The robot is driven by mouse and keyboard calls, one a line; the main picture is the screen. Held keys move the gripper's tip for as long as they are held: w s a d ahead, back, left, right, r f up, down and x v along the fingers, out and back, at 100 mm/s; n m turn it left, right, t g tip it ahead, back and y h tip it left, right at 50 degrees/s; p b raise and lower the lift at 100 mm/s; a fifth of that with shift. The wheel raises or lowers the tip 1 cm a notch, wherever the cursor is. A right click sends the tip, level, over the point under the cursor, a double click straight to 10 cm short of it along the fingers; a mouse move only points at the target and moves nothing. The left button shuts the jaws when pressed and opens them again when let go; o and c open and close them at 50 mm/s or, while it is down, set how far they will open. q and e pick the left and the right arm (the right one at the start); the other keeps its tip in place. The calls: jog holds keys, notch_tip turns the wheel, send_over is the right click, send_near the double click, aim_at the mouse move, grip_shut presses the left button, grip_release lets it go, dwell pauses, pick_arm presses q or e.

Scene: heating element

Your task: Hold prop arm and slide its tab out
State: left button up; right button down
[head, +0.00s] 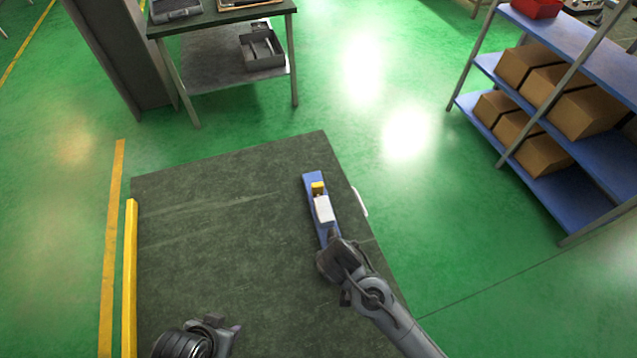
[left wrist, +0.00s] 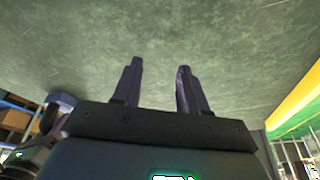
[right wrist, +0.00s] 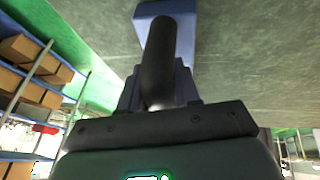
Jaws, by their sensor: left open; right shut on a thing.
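A long blue base (head: 310,186) lies on the dark table, with a white block (head: 323,208) and a small yellow part (head: 318,188) on it. My right gripper (head: 331,238) is at the base's near end. In the right wrist view, a dark rounded bar (right wrist: 160,55), which looks like the prop arm, runs between the fingers, which are shut on it. The blue base (right wrist: 165,9) shows behind the bar. The tab cannot be told apart. My left gripper (head: 236,330) is open and empty low over the table; its spread fingers show in the left wrist view (left wrist: 160,70).
The dark table (head: 220,230) is bare left of the blue base. A white piece (head: 360,202) sits at its right edge. A yellow bar (head: 130,270) runs along its left edge. A blue shelf with cardboard boxes (head: 525,70) stands right, and a workbench (head: 225,15) at the back.

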pick_arm(q)
jog(key=shift+w+a, duration=0.1)
jog(key=shift+w, duration=0.15)
jog(key=c, duration=0.4)
jog(key=w+a+r+m+t, duration=0.1)
jog(key=w, duration=0.4)
jog(key=w+a+r+m+t, duration=0.1)
jog(key=w+a+r+t, duration=0.1)
jog(key=w, duration=0.3)
jog(key=w+a+r+m+t+y, duration=0.1)
jog(key=w+a+r+t, duration=0.1)
jog(key=w, duration=0.3)
jog(key=shift+r+m, duration=0.15)
jog(key=shift+m, duration=0.15)
grip_shut()
jog(key=w+a+r+n+t, duration=0.1)
jog(key=w+r+t, duration=0.15)
jog(key=w, duration=0.45)
jog(key=w+a+r+n+t, duration=0.1)
jog(key=w+r, duration=0.2)
jog(key=w, duration=0.4)
jog(key=s+d+m+g+h, duration=0.1)
jog(key=d+m, duration=0.3)
jog(key=d, duration=0.8)
jog(key=s+d+m+g+h, duration=0.1)
jog(key=d+m+g, duration=0.3)
jog(key=d, duration=0.8)
jog(key=shift+s+d+f+m+h, duration=0.15)
jog(key=shift+s+f+m+h, duration=0.25)
jog(key=shift+m+h, duration=0.35)
